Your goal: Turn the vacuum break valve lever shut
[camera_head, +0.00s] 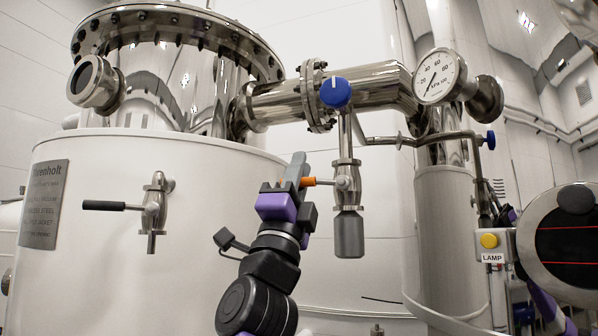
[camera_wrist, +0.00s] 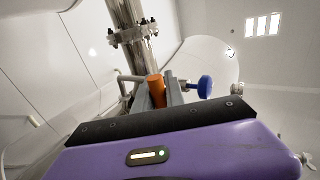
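The vacuum break valve (camera_head: 346,178) appears to be the small steel valve on a vertical branch under the big pipe, with a grey canister below it. Its orange-sleeved lever (camera_head: 309,181) points left, about level. My gripper (camera_head: 297,172) is at the lever's outer end, its grey fingers pointing up and hiding part of the sleeve. In the wrist view, the orange lever (camera_wrist: 157,90) stands between the two fingers of my gripper (camera_wrist: 159,94). The fingers are close to the sleeve; I cannot tell if both touch it.
A black-handled valve (camera_head: 152,206) sits on the white tank (camera_head: 90,260) at left. A blue knob (camera_head: 335,92) is above the lever, and a smaller blue knob (camera_head: 490,140) is at right. A vacuum gauge (camera_head: 438,78) and a lamp button (camera_head: 489,241) are also at right.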

